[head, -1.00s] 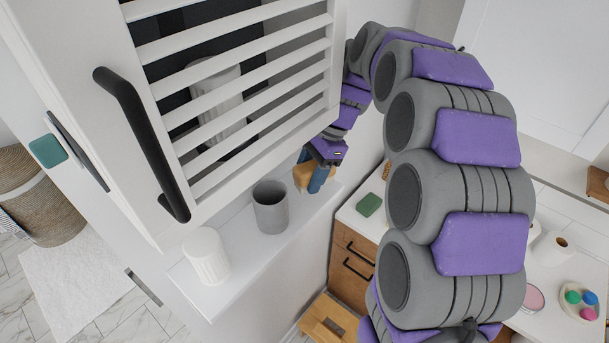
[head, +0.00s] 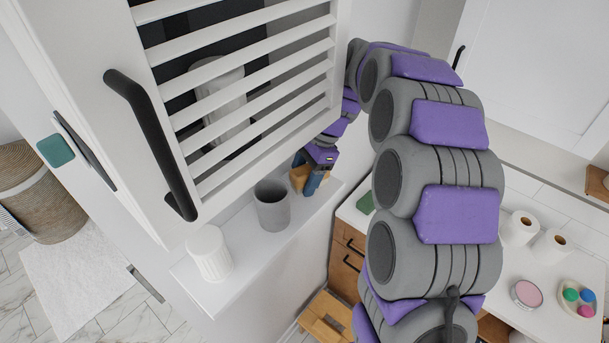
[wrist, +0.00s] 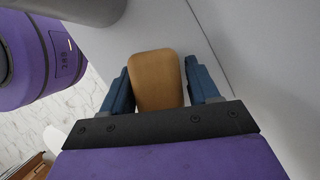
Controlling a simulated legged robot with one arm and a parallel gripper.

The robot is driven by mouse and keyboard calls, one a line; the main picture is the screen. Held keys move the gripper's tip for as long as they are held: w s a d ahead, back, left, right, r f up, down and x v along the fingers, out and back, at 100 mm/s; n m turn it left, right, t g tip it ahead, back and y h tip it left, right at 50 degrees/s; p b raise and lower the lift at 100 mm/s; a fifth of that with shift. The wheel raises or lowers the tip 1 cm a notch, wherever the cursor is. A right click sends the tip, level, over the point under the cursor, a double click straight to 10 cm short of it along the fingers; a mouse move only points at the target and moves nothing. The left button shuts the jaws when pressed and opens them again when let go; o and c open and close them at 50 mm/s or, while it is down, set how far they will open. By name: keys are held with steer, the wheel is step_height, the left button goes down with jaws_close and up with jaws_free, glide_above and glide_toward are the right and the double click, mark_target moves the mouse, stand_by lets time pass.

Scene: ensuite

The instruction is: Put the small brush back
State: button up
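A tan wooden piece, which looks like the small brush (wrist: 157,80), sits between the two blue fingers of my gripper (wrist: 158,85) in the wrist view. In the head view the brush (head: 298,178) and my gripper (head: 312,180) are at the far end of the white shelf (head: 245,262), beyond the grey cup (head: 272,206). I cannot tell whether the brush touches the shelf. Its bristles are hidden.
A white ribbed jar (head: 208,254) stands at the shelf's near end. A slatted cabinet door (head: 240,90) with a black handle hangs close above. A counter (head: 480,285) with paper rolls (head: 519,228) is at right. A wooden stool (head: 325,318) stands below.

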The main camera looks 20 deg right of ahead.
steer(key=shift+o, duration=1.3)
steer(key=shift+d+r, duration=0.1)
steer(key=shift+d, duration=0.35)
steer(key=shift+w+d+r, duration=0.1)
steer(key=shift+d+r, duration=0.1)
steer(key=v, duration=1.1)
steer(key=shift+r, duration=0.2)
steer(key=shift+a, duration=0.1)
